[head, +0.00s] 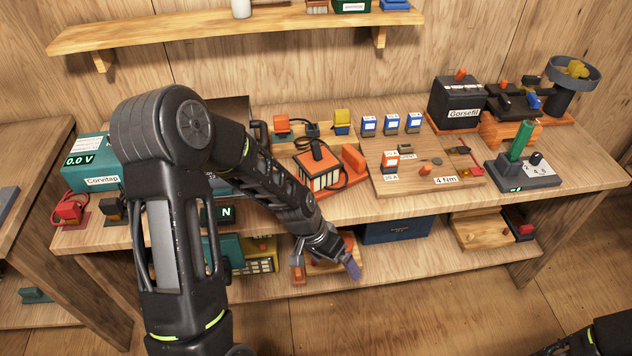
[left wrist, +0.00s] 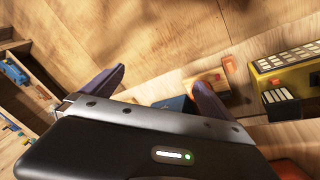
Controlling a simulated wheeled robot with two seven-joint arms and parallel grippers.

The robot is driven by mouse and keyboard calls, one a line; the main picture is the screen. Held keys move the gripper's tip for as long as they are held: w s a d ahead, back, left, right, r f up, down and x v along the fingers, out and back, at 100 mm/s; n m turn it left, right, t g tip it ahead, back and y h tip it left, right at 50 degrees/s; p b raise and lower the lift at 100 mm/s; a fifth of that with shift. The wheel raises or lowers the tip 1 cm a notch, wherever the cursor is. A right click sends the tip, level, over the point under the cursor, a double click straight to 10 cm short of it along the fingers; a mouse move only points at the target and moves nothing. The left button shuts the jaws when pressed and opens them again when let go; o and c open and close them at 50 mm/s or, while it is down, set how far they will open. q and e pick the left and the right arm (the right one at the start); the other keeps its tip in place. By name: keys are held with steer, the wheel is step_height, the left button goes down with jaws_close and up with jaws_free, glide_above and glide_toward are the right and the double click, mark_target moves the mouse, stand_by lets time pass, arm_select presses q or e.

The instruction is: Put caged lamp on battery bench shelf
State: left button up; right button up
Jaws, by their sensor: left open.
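An orange and black lamp-like thing with pale bars and a black cable (head: 318,170), which I take as the caged lamp, sits on the bench top (head: 400,208) in the head view. My left gripper (head: 326,268) is open, beyond the bench's front edge at the height of the lower shelf (head: 400,268), below and apart from the lamp. Its spread fingers also show in the left wrist view (left wrist: 155,95), with nothing held. An orange and wooden item on the lower shelf is partly hidden behind it. My right gripper is outside the view.
A blue box (head: 398,229), a yellow meter (head: 262,258) and a wooden block (head: 480,232) occupy the lower shelf; bare shelf shows along its front. A black battery (head: 456,103) and a wooden board (head: 400,180) stand on the bench top. A wall shelf (head: 230,30) hangs above.

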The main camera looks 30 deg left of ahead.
arm_select(q)
steer(key=s+d+f+n+g+b, duration=0.1)
steer(key=s+d+f+n+b, duration=0.2)
steer(key=s+d+f, duration=1.1)
steer(key=s+f+b, duration=0.2)
steer(key=s+f, duration=0.1)
steer(key=shift+f+g+h, duration=0.3)
steer(key=shift+f, duration=0.05)
